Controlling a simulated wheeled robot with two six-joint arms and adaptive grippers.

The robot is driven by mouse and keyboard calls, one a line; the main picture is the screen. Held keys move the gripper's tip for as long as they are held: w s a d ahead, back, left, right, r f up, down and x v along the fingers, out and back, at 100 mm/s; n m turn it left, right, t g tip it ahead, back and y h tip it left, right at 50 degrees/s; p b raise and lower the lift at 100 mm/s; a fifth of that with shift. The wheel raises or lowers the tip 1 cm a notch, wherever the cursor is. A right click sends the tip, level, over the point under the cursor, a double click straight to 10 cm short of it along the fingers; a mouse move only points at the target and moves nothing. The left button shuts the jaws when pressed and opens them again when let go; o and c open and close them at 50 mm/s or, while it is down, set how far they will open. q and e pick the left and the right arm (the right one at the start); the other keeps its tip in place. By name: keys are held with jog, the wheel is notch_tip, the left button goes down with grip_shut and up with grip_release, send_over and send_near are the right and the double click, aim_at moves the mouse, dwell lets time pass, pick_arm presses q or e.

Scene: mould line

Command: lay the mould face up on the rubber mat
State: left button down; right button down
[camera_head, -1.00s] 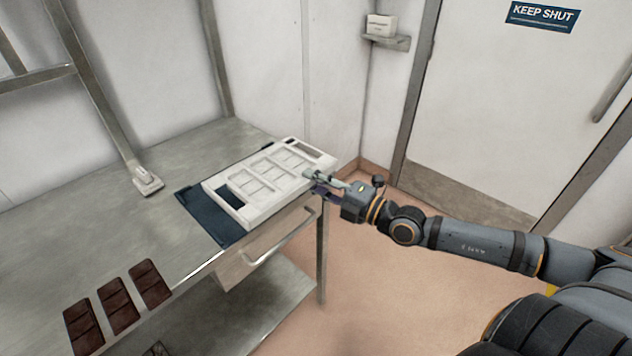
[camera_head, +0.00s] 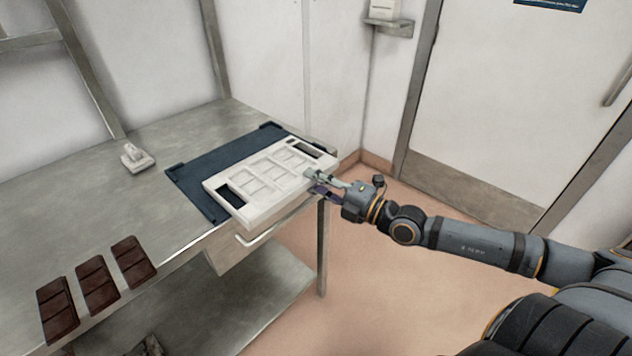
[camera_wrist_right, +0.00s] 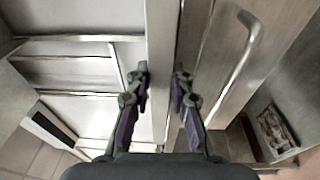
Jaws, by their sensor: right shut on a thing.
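The white mould (camera_head: 270,180) is a shallow rectangular tray with its divided cavities facing up. It overlaps the front part of the dark blue rubber mat (camera_head: 200,182), and its near edge reaches out past the table's front edge. Whether it touches the mat or is held just above it, I cannot tell. My right gripper (camera_head: 314,183) is shut on the mould's near edge, toward its right end. In the right wrist view the mould (camera_wrist_right: 80,75) fills the left side, with its rim between the fingers (camera_wrist_right: 161,88). My left gripper is not in view.
Several dark chocolate bars (camera_head: 97,287) lie at the table's near left. A small white-grey object (camera_head: 137,158) stands left of the mat. A drawer with a bar handle (camera_head: 275,224) is below the table's front edge.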

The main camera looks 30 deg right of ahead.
jog(key=shift+f+b, duration=0.25)
jog(key=shift+b, duration=0.1)
dwell(0.4)
jog(key=c, duration=1.1)
grip_release()
jog(key=p+v, duration=1.3)
jog(key=v, duration=0.2)
jog(key=shift+p, duration=0.35)
